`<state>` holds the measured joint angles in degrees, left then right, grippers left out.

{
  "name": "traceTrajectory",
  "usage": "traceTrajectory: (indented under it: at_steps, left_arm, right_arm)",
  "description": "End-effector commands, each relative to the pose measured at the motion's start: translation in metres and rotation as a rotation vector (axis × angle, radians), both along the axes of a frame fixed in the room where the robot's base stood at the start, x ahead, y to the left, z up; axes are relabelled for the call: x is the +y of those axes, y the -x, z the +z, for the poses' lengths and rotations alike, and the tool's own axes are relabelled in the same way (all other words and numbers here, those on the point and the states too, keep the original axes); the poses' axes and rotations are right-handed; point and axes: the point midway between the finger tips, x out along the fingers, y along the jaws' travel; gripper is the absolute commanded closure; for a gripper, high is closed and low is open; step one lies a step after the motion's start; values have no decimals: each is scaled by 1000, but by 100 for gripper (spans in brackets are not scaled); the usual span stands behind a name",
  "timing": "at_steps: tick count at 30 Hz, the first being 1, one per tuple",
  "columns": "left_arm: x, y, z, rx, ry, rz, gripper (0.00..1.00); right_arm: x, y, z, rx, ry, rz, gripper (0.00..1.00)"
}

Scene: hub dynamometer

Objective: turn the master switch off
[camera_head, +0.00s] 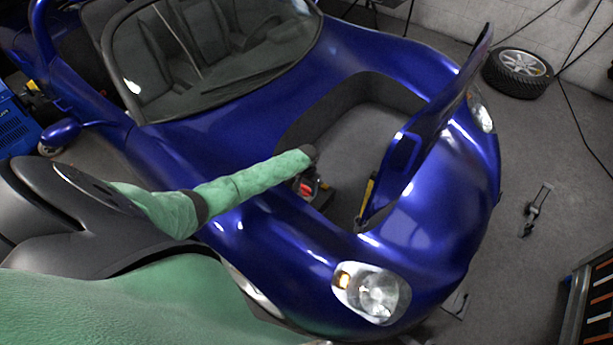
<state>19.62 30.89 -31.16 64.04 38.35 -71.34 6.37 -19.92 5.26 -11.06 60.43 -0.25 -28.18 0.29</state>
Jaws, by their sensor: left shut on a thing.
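A small red part (305,189), which looks like the master switch, sits at the near left edge of the blue car's open front compartment. My left arm reaches over the bodywork from the left in a green sleeve. My left gripper (313,185) points down at the compartment's edge and is shut on the red part. The gripper is small and dark here, and the wrist partly hides it. The switch's setting cannot be made out. My right gripper is not in view.
The blue car (432,222) fills the middle. Its front lid (436,125) stands raised right of the compartment, by a yellow-and-black strut (366,200). A loose wheel (518,72) lies at the back right. A rack (590,308) stands at lower right. The floor right of the car is mostly clear.

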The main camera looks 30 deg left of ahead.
Motion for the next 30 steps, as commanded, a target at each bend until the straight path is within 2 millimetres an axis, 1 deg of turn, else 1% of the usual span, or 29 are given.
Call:
traceTrajectory:
  at_steps: [14, 15, 17, 18, 26, 30]
  left_arm:
    - [1, -1, 1, -2, -1, 12, 65]
    - [1, -1, 1, -2, -1, 12, 34]
    - [1, -1, 1, -2, -1, 12, 22]
    - [1, -1, 1, -2, -1, 12, 20]
    - [0, -1, 1, -1, 0, 11, 20]
    - [1, -1, 8, -1, 0, 11, 20]
  right_arm:
    - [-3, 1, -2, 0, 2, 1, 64]
    - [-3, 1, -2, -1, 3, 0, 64]
    - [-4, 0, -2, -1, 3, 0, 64]
    - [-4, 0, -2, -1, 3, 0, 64]
    - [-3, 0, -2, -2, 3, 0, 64]
    - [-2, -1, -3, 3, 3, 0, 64]
